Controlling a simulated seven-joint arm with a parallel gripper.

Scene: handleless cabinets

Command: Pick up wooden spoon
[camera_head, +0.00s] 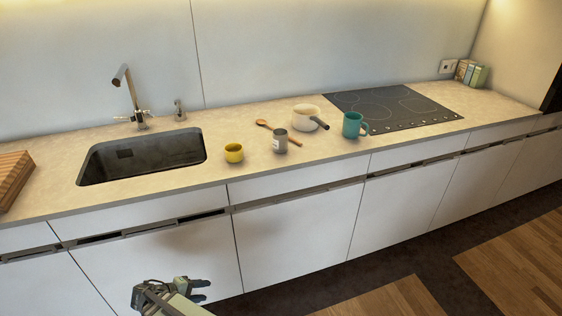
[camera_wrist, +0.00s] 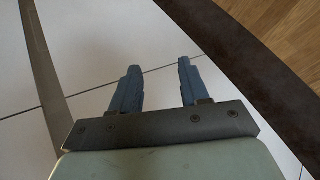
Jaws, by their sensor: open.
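The wooden spoon (camera_head: 265,125) lies on the countertop, its bowl end to the left and back. Its handle runs behind a grey-and-white can (camera_head: 280,141), which hides part of it, and the handle's end shows right of the can. My gripper (camera_head: 203,290) is low in front of the cabinet fronts, below the counter and well away from the spoon. In the wrist view my gripper's two blue fingers (camera_wrist: 158,82) are apart with nothing between them. The spoon is not in the wrist view.
A yellow cup (camera_head: 234,152) stands left of the can. A white pot (camera_head: 306,117) with a dark handle and a teal mug (camera_head: 353,125) stand to the right, near the black cooktop (camera_head: 390,106). The sink (camera_head: 145,157) and tap (camera_head: 132,95) are left. The counter's front strip is clear.

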